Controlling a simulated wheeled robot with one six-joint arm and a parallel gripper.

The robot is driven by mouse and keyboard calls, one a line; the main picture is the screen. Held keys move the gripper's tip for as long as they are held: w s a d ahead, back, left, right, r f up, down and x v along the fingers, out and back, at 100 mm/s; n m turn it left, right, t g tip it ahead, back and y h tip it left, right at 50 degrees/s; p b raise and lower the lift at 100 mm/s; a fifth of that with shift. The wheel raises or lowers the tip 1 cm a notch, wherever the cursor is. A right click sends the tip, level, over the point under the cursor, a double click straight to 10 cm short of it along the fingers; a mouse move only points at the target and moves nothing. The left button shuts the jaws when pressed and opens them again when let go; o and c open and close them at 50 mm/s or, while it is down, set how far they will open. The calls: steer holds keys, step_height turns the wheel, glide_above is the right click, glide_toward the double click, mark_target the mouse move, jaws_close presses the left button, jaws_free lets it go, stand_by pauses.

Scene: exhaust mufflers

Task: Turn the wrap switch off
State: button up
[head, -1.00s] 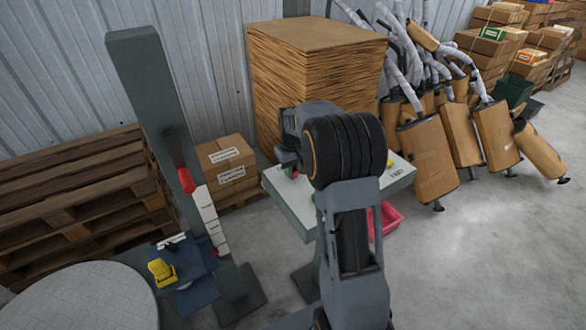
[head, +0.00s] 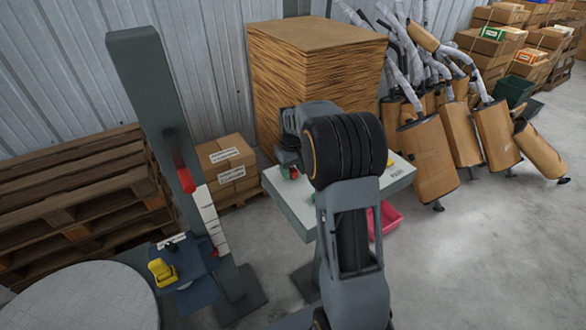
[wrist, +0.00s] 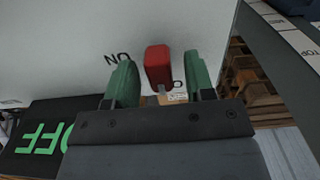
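A red switch lever (wrist: 158,62) stands up from the white top of a box-shaped panel (wrist: 60,50) in the wrist view. Dark letters reading ON, upside down, are printed left of it; another label right of it is mostly hidden. My gripper (wrist: 160,66) is open, with one green finger on each side of the lever and a gap on both sides. In the head view, my arm partly hides the panel top (head: 397,180), and a bit of red (head: 290,172) shows below my gripper.
A black plate with green OFF letters (wrist: 45,145) lies at lower left in the wrist view. A grey column with a red handle (head: 186,180) stands left of the panel.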

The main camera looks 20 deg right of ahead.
step_height(320, 180, up, 14)
stand_by(0.7)
steer(key=shift+f, duration=0.1)
stand_by(0.3)
steer(key=m, duration=0.2)
glide_above(293, 183)
step_height(293, 183, down, 4)
steer(key=f, duration=0.1)
steer(key=s+a+t, duration=0.2)
steer(key=s+a, duration=0.3)
steer(key=s, duration=0.5)
steer(key=s+a+t, duration=0.1)
steer(key=s+a, duration=0.3)
steer(key=s, duration=0.5)
steer(key=shift+s+a+f+n+t, duration=0.3)
steer(key=shift+s+a+f+t, duration=0.05)
steer(key=shift+f+t, duration=0.05)
